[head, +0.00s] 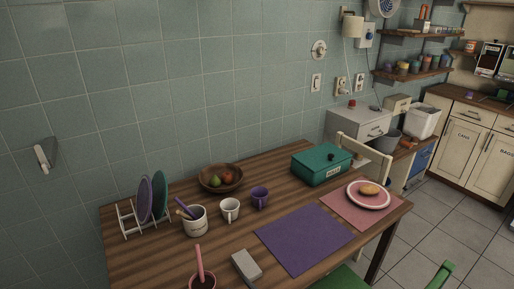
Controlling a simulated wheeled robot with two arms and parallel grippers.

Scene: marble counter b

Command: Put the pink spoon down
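A pink stick-like handle (199,262), which may be the pink spoon, rises almost upright at the bottom edge of the view. Its lower end goes into a round, pinkish-rimmed container (192,283) with a dark inside, cut off by the picture edge. The handle's lower end is hidden, so I cannot see a spoon bowl. No gripper shows clearly in the head view, and I see nothing holding the handle.
The wooden table (150,262) holds a utensil crock (196,222), a white mug (230,209), a purple mug (260,198), a fruit bowl (208,187), a plate rack (130,222), a green box (318,168) and a grey block (246,264). The purple mat (303,238) is clear.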

